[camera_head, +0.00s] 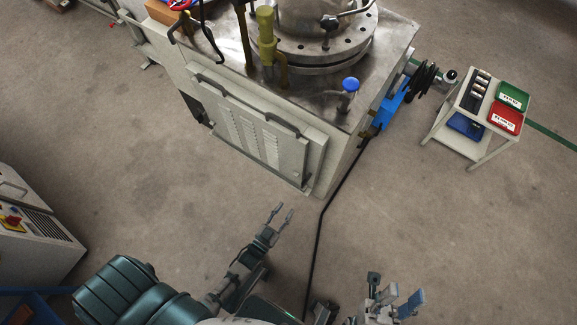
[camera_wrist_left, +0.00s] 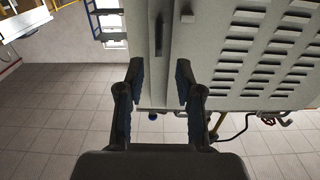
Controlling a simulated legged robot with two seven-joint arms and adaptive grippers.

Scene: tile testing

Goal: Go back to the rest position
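My left gripper (camera_head: 281,214) is in the lower middle of the head view, over bare floor in front of the big machine. Its two fingers are apart with nothing between them. The left wrist view shows the same open fingers (camera_wrist_left: 158,90) with blue inner pads, in front of the machine's louvred panel (camera_wrist_left: 265,50). My right gripper (camera_head: 398,300) is at the bottom right of centre in the head view, its fingers seen spread and apart. I see nothing held in it.
The large grey machine (camera_head: 330,155) with a round flange on top stands ahead. A small white cart (camera_head: 452,134) with green and red trays stands at right. A black cable (camera_head: 322,215) runs along the floor. A grey cabinet (camera_head: 45,252) is at left.

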